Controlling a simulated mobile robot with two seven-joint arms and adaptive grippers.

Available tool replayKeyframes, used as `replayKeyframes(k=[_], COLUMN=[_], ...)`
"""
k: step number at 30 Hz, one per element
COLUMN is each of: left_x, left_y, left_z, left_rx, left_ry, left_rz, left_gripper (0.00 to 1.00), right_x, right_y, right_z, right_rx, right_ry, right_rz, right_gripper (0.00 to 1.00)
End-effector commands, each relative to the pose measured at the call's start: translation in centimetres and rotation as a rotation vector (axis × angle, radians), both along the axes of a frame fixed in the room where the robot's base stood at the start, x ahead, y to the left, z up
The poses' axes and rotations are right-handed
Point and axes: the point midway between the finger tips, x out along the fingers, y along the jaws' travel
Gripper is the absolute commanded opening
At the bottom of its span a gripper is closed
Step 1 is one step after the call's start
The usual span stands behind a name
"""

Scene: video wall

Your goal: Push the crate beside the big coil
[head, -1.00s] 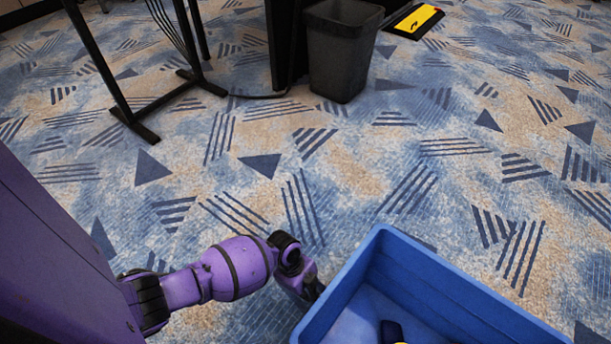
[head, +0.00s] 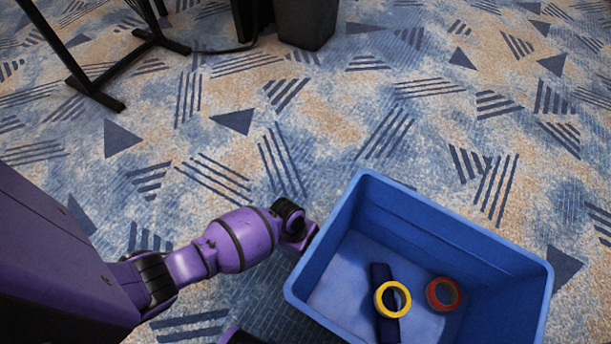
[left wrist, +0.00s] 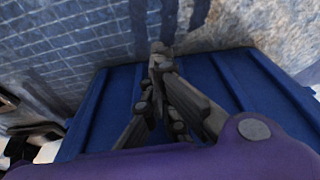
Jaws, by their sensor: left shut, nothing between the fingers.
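A blue open-topped crate (head: 458,229) stands on the carpet at the lower right of the head view. Inside it lie a yellow ring (head: 380,300), a red ring (head: 432,299) and a dark blue item (head: 381,272). My left gripper (head: 308,243) is at the crate's left wall, its fingertips partly hidden in the head view. In the left wrist view its fingers (left wrist: 159,52) are shut and empty against the blue crate wall (left wrist: 100,105); I cannot tell whether they touch it. I see no big coil. My right gripper is out of view.
A dark bin (head: 305,22) stands at the top, beside a black stand with a cable on the floor. A black metal frame leg (head: 95,92) stands at the upper left. The patterned carpet (head: 330,130) beyond the crate is clear.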

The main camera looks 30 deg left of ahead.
Motion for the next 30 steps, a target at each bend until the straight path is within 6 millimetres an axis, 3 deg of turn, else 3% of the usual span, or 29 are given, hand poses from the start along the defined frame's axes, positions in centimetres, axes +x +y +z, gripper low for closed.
replayKeyframes(k=[1, 3, 21, 27, 30], left_x=[-0.2, -0.1, -0.2, -0.3, -0.3], left_y=[-2.8, -5.1, -23.3, -28.6, -30.1], left_z=[0.3, 0.4, 0.3, 0.2, 0.2], left_rx=[-0.022, -0.024, -0.026, -0.025, -0.023], left_ry=[0.0, -0.001, -0.003, -0.003, -0.003], left_rz=[-0.007, -0.008, -0.008, -0.006, -0.004], left_gripper=[0.0, 0.0, 0.0, 0.0, 0.0], right_x=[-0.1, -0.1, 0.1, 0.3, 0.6], right_y=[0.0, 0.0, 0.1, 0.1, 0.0], right_z=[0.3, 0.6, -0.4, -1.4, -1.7], right_rx=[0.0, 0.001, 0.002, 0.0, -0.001], right_ry=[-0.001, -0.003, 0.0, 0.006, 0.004], right_rz=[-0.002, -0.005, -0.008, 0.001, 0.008], right_gripper=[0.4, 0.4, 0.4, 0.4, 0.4])
